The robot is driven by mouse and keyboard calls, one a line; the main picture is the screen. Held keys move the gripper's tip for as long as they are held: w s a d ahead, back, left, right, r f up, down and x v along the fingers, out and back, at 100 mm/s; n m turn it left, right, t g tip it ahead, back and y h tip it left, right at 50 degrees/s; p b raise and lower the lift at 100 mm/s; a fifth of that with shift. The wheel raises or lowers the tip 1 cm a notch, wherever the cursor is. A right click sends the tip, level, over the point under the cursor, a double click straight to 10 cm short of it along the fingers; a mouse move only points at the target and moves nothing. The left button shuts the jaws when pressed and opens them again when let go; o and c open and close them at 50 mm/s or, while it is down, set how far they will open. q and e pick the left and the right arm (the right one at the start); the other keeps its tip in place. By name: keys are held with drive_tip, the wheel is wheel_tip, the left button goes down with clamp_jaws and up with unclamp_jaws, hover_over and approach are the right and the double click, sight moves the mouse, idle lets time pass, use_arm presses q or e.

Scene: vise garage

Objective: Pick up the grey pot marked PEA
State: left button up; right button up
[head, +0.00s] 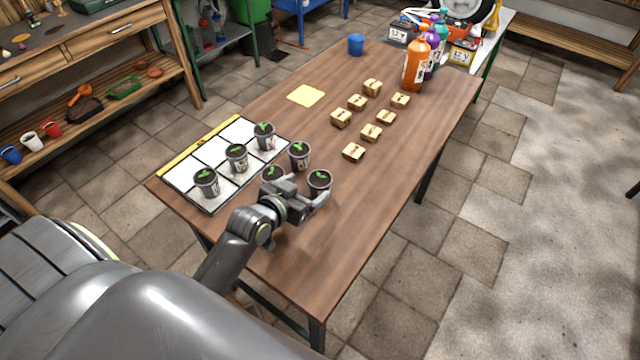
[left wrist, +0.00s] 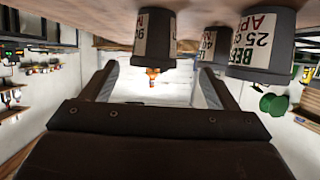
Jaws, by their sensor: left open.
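Several grey pots with dark soil and green sprouts are on the wooden table in the head view. Three stand on a white gridded board, at its left (head: 206,182), middle (head: 237,158) and far (head: 265,136) cells. Three more stand off it: one farther back (head: 299,155), one partly hidden by my gripper (head: 272,173), and one beside its fingers (head: 320,182). My left gripper (head: 308,192) is open and empty, low over the table. In the left wrist view, upside down, one pot (left wrist: 155,38) lies ahead between the open fingers (left wrist: 158,72); another reads BEET (left wrist: 262,45). I cannot read PEA anywhere.
A blue cup (head: 356,45) and orange and purple bottles (head: 416,66) stand at the far end. The table's near right part (head: 310,255) is clear.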

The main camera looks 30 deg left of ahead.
sight(317, 183)
use_arm(q)
drive_tip(key=shift+d+r+p+x, duration=0.1)
drive_tip(key=shift+d+p+x, duration=0.1)
drive_tip(key=shift+x, duration=0.6)
drive_tip(key=shift+d+r+p+x, duration=0.1)
drive_tip(key=shift+p+x, duration=0.05)
drive_tip(key=shift+x, duration=0.6)
drive_tip(key=shift+d+r+p+x, duration=0.1)
drive_tip(key=shift+d+p+x, duration=0.1)
drive_tip(key=shift+x, duration=0.6)
drive_tip(key=shift+w+a+f, duration=0.1)
drive_tip(key=shift+w+f, duration=0.2)
drive_tip(key=shift+w, duration=0.15)
drive_tip(key=shift+r, duration=0.1)
drive_tip(key=c, duration=1.1)
